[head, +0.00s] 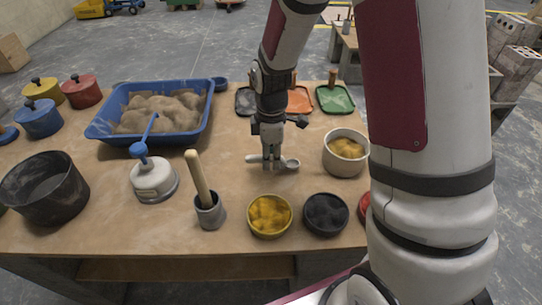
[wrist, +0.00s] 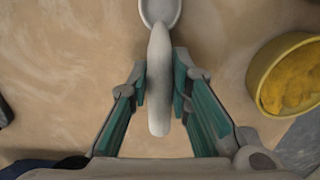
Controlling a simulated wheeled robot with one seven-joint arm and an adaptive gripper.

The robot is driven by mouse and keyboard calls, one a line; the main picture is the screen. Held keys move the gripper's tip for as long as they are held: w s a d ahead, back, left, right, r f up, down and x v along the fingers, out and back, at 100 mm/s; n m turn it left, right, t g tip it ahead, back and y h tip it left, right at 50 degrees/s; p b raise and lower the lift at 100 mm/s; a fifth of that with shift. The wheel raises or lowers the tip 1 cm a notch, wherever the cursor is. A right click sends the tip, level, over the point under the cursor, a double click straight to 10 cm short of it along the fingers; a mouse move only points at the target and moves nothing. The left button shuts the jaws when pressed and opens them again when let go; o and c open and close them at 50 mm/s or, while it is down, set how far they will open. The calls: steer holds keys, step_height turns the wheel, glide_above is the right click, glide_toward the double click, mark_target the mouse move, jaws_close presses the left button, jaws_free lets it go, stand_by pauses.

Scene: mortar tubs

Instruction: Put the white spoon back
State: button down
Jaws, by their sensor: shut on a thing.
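The white spoon (head: 291,163) is over the middle of the wooden table, with its bowl to the right and its handle to the left in the head view. My gripper (head: 271,160) points down and is shut on the spoon's handle. In the wrist view the spoon (wrist: 158,50) runs between the two green-padded fingers of my gripper (wrist: 160,92), its bowl cut off by the top edge. I cannot tell whether the spoon touches the tabletop.
A cream bowl of yellow powder (head: 346,150) stands right of the spoon. A yellow bowl (head: 269,216) and a black bowl (head: 325,214) stand in front. A grey mortar with pestle (head: 210,212), a white lidded pot (head: 153,180) and a blue sand tub (head: 103,128) are left.

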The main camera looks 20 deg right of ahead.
steer(key=shift+f, duration=0.35)
steer(key=c, duration=1.4)
jaws_free()
step_height(320, 180, up, 11)
steer(key=shift+f, duration=0.15)
steer(key=s+r+m+t+p, duration=0.25)
steer(key=s+r+m, duration=0.45)
steer(key=s+r, duration=0.6)
steer(key=s+r+m+t+p, duration=0.1)
steer(key=s+r+m, duration=0.2)
steer(key=s, duration=0.3)
steer(key=s+d+r+m+p, duration=0.1)
steer(key=s+r+m+p, duration=0.1)
steer(key=s, duration=0.4)
steer(key=shift+s+r+m+t, duration=0.2)
steer(key=shift+r+m+t, duration=0.15)
steer(key=shift+r+m, duration=0.65)
